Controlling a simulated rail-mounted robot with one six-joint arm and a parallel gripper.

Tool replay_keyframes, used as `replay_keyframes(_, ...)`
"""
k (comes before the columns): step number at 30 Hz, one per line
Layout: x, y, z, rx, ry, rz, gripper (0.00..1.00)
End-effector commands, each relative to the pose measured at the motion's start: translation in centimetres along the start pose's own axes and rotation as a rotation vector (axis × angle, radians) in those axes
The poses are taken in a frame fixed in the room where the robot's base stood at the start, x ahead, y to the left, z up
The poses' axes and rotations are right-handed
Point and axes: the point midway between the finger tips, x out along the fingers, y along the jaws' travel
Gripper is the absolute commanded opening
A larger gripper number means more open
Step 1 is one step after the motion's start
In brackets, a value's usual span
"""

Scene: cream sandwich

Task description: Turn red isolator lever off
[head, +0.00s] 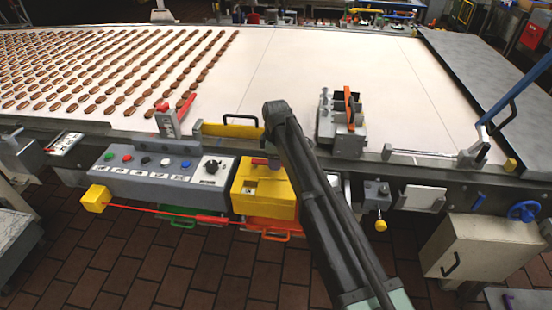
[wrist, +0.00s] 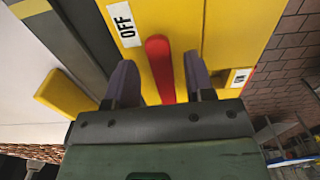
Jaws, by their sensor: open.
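The red lever (wrist: 160,68) shows in the wrist view on the face of a yellow isolator box (wrist: 222,35). A white label reading OFF (wrist: 124,24) is on the box to the left of the lever's upper end. My gripper (wrist: 158,76) is open, with one purple-grey finger on each side of the lever. A gap shows between each finger and the lever.
A grey button panel (head: 145,172) with a black knob is left of the box. A red cord (head: 165,212) runs below it, near green and orange handles (head: 272,235). The white conveyor (head: 300,70) carries rows of brown biscuits at left. A small grey box (head: 376,192) is to the right.

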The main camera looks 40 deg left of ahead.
Motion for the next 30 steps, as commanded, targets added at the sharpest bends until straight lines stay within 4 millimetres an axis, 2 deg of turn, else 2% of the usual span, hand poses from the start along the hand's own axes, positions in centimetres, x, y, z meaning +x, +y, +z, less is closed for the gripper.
replay_keyframes(5, -2.9, 0.0, 0.0, 0.000, 0.000, 0.000, 0.49)
replay_keyframes(12, -9.0, 0.0, 0.0, 0.000, 0.000, 0.000, 0.49)
replay_keyframes(15, -10.6, 0.0, 0.0, -0.001, 0.000, 0.000, 0.49)
replay_keyframes(18, -11.1, 0.0, 0.0, -0.001, 0.000, 0.000, 0.49)
replay_keyframes(30, -10.7, 0.0, 0.0, -0.001, 0.000, 0.000, 0.49)
